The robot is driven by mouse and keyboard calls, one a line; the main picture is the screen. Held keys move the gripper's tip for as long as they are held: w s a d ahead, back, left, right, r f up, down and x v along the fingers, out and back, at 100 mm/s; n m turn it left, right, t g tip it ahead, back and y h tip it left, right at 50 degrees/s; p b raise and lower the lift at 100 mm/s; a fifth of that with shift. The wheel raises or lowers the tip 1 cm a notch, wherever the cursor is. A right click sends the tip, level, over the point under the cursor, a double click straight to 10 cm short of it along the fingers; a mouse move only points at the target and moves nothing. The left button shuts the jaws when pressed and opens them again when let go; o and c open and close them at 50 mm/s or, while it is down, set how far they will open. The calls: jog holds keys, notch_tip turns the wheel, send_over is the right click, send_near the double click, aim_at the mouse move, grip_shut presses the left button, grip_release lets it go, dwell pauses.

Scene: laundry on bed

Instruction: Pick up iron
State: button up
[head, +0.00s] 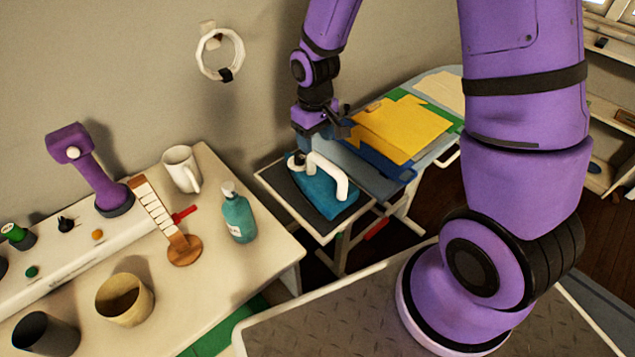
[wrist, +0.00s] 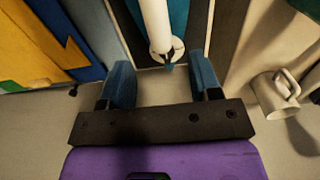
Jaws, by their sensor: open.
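The iron (head: 322,186) has a teal body and a white handle, and rests on the dark pad at the near end of the ironing board in the head view. My gripper (head: 322,128) is above the back end of the iron. In the wrist view the gripper (wrist: 160,82) is open, with its two blue fingers apart. The iron's white handle (wrist: 157,25) reaches down between them from the top of the picture, with clear space on both sides. Part of the teal body (wrist: 178,18) shows beside the handle. The rest of the iron is cut off there.
Folded yellow cloth (head: 402,128) and blue cloth (head: 380,165) lie on the ironing board behind the iron. A table (head: 225,285) at left holds a white mug (head: 181,170), a teal bottle (head: 237,215) and a wooden brush (head: 184,248). A white ring (head: 222,75) hangs on the wall.

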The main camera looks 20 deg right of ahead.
aim_at(316, 163)
jog(key=shift+s+f, duration=0.1)
jog(key=shift+f, duration=4.05)
grip_shut()
